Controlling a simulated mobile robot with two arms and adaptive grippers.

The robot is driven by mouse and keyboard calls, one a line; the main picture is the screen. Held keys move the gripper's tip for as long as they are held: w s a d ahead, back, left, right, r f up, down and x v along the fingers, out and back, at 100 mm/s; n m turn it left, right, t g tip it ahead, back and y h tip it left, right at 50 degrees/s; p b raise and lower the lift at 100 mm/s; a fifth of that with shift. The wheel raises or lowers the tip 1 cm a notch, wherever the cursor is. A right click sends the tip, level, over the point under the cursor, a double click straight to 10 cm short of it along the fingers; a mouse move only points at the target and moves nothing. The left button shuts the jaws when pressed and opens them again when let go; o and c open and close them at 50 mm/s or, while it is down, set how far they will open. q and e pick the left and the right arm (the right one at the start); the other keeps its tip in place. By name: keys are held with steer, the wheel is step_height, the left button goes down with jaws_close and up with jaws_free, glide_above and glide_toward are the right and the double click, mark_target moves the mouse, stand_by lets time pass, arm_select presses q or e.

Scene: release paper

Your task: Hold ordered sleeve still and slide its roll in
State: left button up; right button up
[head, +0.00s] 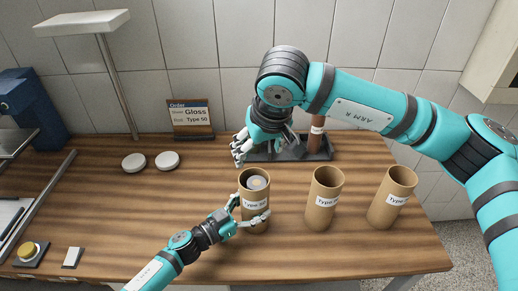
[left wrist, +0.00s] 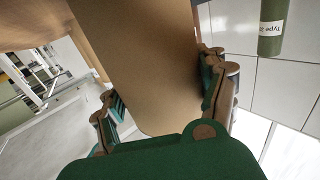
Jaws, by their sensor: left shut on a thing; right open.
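The order sign (head: 191,117) reads "Gloss" and "Type 50". The leftmost cardboard sleeve (head: 254,219) stands upright with a "Type" label, its number unclear. My right gripper (head: 243,148) is open behind the sleeve, at the left end of the dark rack (head: 290,154). A reddish-brown roll (head: 316,137) with a white label stands in the rack.
Two more cardboard sleeves (head: 324,205) (head: 391,205) stand upright to the right. Two white discs (head: 133,162) (head: 167,161) lie at the left. A yellow button (head: 29,250) is front left. A green labelled cylinder (left wrist: 272,27) shows in the left wrist view.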

arm_select(q)
steer(key=o, duration=1.2)
steer(key=shift+o, duration=0.2)
steer(key=shift+f, duration=0.1)
